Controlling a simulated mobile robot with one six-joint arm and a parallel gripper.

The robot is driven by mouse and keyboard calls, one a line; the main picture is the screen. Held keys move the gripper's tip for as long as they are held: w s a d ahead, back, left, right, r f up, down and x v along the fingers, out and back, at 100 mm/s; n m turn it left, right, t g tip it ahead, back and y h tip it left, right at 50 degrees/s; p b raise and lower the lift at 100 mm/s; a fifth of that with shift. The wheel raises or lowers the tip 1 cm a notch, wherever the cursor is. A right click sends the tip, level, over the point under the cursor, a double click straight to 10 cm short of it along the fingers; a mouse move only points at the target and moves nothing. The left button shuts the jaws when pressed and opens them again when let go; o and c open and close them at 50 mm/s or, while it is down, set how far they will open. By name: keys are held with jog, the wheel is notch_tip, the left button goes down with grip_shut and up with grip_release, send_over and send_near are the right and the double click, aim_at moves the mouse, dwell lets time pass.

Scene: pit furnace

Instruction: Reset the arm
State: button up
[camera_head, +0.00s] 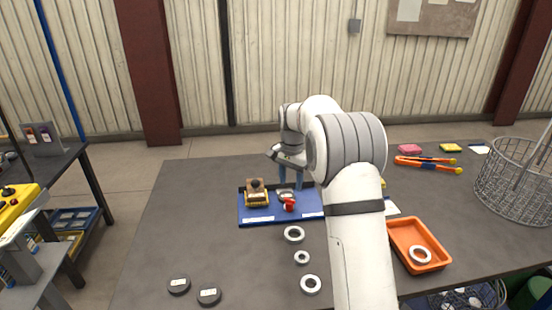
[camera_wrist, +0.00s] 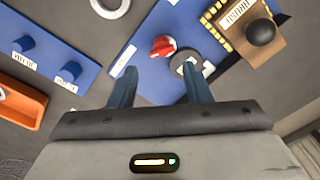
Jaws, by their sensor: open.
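My gripper (camera_head: 291,182) is open and hangs above a blue panel (camera_head: 311,205) on the grey table. It also shows in the wrist view (camera_wrist: 161,86), its two blue fingers apart with nothing held between them. Just beyond the fingertips in that view is a red knob (camera_wrist: 163,46) with a dark round part (camera_wrist: 184,61) beside it. The red knob also shows below the fingers in the head view (camera_head: 289,205). On the panel's left stands a yellow-and-black striped box (camera_head: 256,194) with a dark round button. My arm covers part of the table.
Three metal rings (camera_head: 294,234) lie in front of the panel, and two black discs (camera_head: 208,297) lie nearer. An orange tray (camera_head: 393,239) holding a ring is at right, near a wire basket (camera_head: 492,190). Orange-handled tongs (camera_head: 427,164) lie behind. The table's left part is clear.

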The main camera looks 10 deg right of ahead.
jog(key=s+r+n, duration=0.1)
jog(key=s+r, duration=0.2)
jog(key=s, duration=0.3)
jog(key=s+r+n+t, duration=0.1)
jog(key=s+r+n, duration=0.15)
jog(key=s, duration=0.35)
jog(key=s+r+n, duration=0.1)
jog(key=s+r, duration=0.2)
jog(key=s, duration=0.3)
jog(key=s+f+n, duration=0.1)
jog(key=s+n, duration=0.1)
jog(key=s, duration=0.8)
jog(key=s+f+n+t, duration=0.1)
jog(key=s+f+n, duration=0.1)
jog(key=s, duration=0.8)
jog(key=shift+f+t, duration=0.3)
